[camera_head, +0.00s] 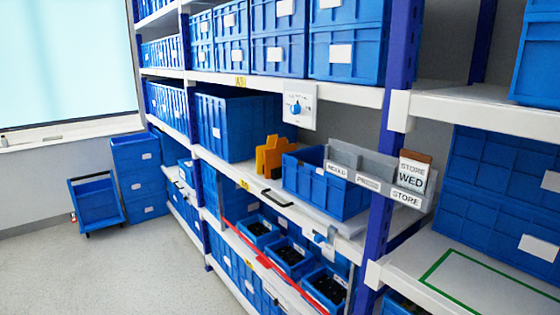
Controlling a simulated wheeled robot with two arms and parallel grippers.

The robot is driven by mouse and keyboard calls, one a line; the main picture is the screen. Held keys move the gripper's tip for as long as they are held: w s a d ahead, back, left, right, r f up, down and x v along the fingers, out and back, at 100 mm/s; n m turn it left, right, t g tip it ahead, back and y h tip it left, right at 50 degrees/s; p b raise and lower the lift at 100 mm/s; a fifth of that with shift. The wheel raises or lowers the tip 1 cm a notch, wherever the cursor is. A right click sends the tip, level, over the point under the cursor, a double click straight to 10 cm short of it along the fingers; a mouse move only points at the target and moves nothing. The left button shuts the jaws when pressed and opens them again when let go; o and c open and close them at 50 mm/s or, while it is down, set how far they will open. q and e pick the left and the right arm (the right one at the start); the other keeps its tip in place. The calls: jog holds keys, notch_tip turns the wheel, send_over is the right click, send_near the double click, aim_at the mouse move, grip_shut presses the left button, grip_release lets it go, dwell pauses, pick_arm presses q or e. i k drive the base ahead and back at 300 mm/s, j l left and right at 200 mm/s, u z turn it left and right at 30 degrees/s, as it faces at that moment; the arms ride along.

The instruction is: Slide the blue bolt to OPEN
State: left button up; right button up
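A small blue part (320,238), which looks like the bolt, sits on a pale plate just below the front edge of the middle shelf. Any lettering beside it is too small to read, so I cannot tell its position. Higher up, a white panel (304,92) carries a blue rotary knob (296,106) under small unreadable lettering. Neither of my grippers is in view.
An open blue bin (330,194) and a black handle (275,197) are on the middle shelf. A red bar (262,260) runs in front of small lower bins (290,258). A blue upright (374,235) stands right.

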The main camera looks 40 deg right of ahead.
aim_at(320, 238)
jog(key=z, duration=1.4)
jog(key=i+j+u, duration=0.15)
jog(key=i+j, duration=0.4)
jog(key=j, duration=0.1)
